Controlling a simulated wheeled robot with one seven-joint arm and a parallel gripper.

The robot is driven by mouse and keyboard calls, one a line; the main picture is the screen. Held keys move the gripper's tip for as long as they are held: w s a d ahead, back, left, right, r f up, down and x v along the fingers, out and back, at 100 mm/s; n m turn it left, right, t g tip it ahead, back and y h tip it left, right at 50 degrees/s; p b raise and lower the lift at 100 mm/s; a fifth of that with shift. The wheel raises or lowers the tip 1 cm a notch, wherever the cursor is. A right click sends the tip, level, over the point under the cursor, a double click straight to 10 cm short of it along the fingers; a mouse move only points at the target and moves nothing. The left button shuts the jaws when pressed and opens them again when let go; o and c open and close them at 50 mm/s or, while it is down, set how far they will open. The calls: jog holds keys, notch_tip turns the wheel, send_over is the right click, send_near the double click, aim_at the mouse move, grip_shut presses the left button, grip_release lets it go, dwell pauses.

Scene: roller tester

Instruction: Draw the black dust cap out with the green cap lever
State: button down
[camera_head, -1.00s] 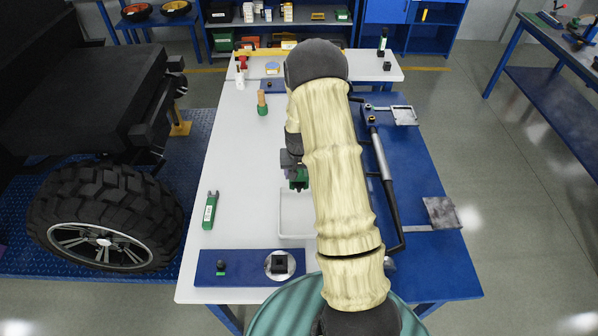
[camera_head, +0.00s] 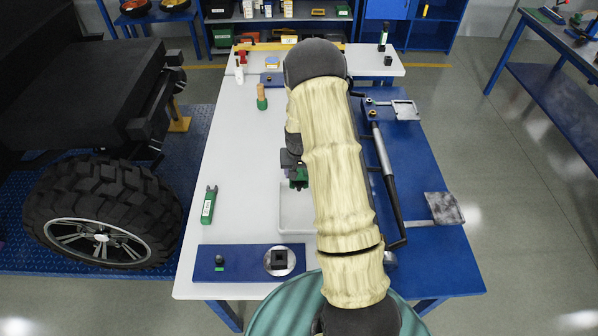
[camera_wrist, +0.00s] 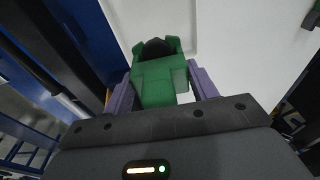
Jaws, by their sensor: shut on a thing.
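My gripper (camera_wrist: 157,86) is shut on a green forked piece, which I take to be the green cap lever (camera_wrist: 155,82), between its purple fingers. A dark rounded thing (camera_wrist: 155,48) shows between the prongs. I cannot tell whether it is the black dust cap or part of the lever. In the head view, the green piece (camera_head: 298,176) hangs by the upper edge of the white tray (camera_head: 287,232), and my arm hides most of the gripper. A black square piece (camera_head: 279,259) sits in a silver disc on the blue plate (camera_head: 236,264) at the front.
Another green forked tool (camera_head: 208,204) with a white label lies on the table's left. A black knob (camera_head: 219,260) stands on the blue plate. A green and tan tool (camera_head: 261,97) stands farther back. A grey cylinder and metal plates lie on the right blue surface. The table's middle left is clear.

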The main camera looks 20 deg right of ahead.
jog(key=shift+s+a+f+t+h+b, duration=0.15)
jog(key=shift+s+t+h+b, duration=0.15)
jog(key=shift+t+b, duration=0.65)
jog(key=shift+s+a+t+h+b, duration=0.2)
jog(key=shift+s+t+b, duration=0.15)
jog(key=shift+b, duration=1.1)
jog(key=shift+b, duration=0.55)
jog(key=shift+s+a+f+t+h+b, duration=0.15)
jog(key=shift+s+t+h+b, duration=0.25)
jog(key=shift+t+b, duration=0.95)
jog(key=shift+g, duration=0.35)
jog(key=shift+w+r, duration=0.1)
jog(key=shift+r, duration=0.15)
jog(key=shift+w+d+r+p, duration=0.2)
jog(key=shift+w+r+p, duration=0.35)
jog(key=shift+r, duration=0.25)
jog(key=shift+w+d+r+p, duration=0.25)
jog(key=shift+w+r+p, duration=0.1)
jog(key=shift+r+p, duration=0.4)
jog(key=shift+w+d+r+p, duration=0.2)
jog(key=shift+w+r+p, duration=0.3)
jog(key=shift+r, duration=0.35)
